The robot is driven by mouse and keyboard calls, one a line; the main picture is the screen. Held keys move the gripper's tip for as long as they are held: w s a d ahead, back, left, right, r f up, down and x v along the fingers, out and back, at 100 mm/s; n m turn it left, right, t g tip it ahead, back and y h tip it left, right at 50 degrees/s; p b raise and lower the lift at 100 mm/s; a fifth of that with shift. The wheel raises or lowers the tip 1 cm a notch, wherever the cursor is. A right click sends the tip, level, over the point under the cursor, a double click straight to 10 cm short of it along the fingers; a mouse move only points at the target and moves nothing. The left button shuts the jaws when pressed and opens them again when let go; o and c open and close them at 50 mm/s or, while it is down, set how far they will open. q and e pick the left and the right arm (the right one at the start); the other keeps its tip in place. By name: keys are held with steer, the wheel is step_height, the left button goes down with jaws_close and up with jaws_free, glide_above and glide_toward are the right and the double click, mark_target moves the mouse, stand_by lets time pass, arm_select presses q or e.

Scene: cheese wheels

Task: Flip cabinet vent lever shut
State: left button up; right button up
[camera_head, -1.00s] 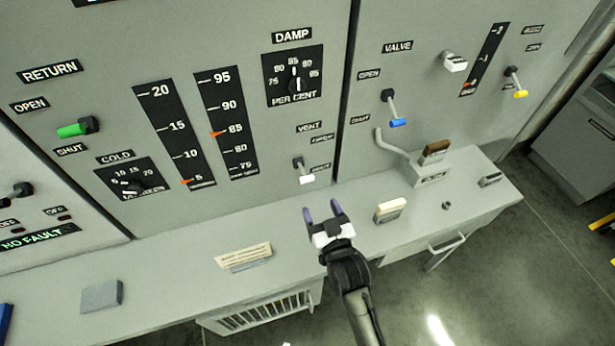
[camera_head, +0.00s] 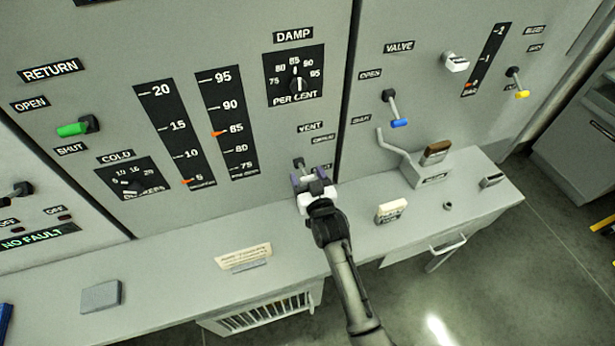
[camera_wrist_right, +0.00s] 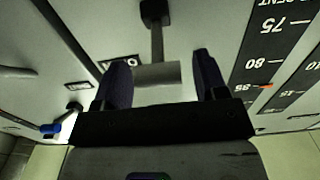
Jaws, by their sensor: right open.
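The vent lever (camera_head: 299,163) sits on the cabinet panel below the VENT label (camera_head: 311,127). Its dark pivot and part of its stem show in the head view; my gripper covers its white tip. My right gripper (camera_head: 311,178) is at the lever with its purple fingers open. In the right wrist view the lever's pale handle (camera_wrist_right: 157,74) lies crosswise between the two open fingers (camera_wrist_right: 160,82), with a gap to the right finger. I cannot tell whether the left finger touches it. My left gripper is not in view.
The valve lever with a blue tip (camera_head: 399,123) is to the right. A bracket box with a brown-topped block (camera_head: 437,151) and a small cream block (camera_head: 390,211) stand on the ledge (camera_head: 190,252). The ledge left of my arm holds a card (camera_head: 244,256) and a grey block (camera_head: 101,296).

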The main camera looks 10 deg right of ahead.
steer(key=c, duration=0.5)
jaws_close()
steer(key=shift+f+b, duration=0.25)
steer(key=shift+b, duration=0.2)
steer(key=shift+f+t+y+b, duration=0.25)
steer(key=shift+f+t+b, duration=0.7)
steer(key=shift+b, duration=1.7)
steer(key=shift+f+t+y+b, duration=0.2)
steer(key=shift+f+t+b, duration=0.25)
steer(key=shift+t+b, duration=1.6)
steer(key=shift+f+t+y+b, duration=0.25)
steer(key=shift+f+t+b, duration=0.35)
steer(key=shift+b, duration=2.7)
steer(key=o, duration=0.5)
jaws_free()
steer(key=shift+f, duration=0.1)
